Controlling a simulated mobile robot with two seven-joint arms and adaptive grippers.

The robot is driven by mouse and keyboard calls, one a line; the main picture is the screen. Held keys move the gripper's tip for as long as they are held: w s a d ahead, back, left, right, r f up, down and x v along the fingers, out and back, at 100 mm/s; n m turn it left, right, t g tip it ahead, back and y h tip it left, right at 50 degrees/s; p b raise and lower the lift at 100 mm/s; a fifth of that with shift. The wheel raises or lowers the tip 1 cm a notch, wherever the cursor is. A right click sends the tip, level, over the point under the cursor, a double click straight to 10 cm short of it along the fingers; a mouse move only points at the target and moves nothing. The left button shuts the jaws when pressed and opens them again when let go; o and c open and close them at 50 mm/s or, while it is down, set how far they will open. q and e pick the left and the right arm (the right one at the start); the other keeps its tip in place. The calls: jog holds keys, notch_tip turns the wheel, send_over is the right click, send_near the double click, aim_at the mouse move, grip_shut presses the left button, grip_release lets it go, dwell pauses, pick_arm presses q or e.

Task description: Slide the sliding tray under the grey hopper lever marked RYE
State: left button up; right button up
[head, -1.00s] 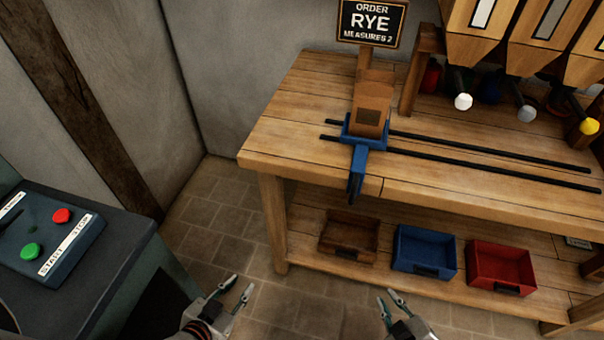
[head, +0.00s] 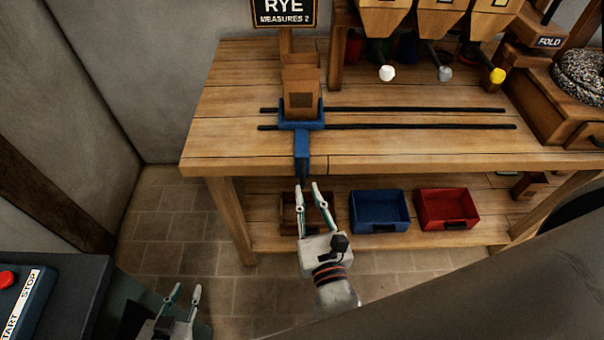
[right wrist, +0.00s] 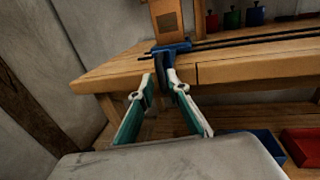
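The sliding tray (head: 316,123) is blue and sits on two dark rails at the bench's left, with a brown paper bag (head: 301,92) on it. Its blue handle (head: 302,150) hangs over the front edge. The grey-knobbed lever (head: 445,73) is to the right, between white and yellow ones; no RYE mark shows on it. My right gripper (head: 307,187) is open at the handle's lower end. In the right wrist view its fingertips (right wrist: 158,80) are near the handle; whether they straddle it is unclear. My left gripper (head: 187,290) is open and empty, low at left.
The order sign (head: 284,12) reads RYE, MEASURES 2. The white knob (head: 387,73) and yellow knob (head: 497,75) flank the grey one. Blue (head: 380,212) and red (head: 447,209) bins stand on the lower shelf. The rails right of the tray are clear.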

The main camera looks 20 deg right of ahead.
aim_at(303, 179)
jog(key=w, duration=0.5)
jog(key=shift+w+d+p, duration=0.25)
jog(key=shift+w+p, duration=0.1)
jog(key=shift+w, duration=0.05)
jog(key=shift+c, duration=0.3)
grip_shut()
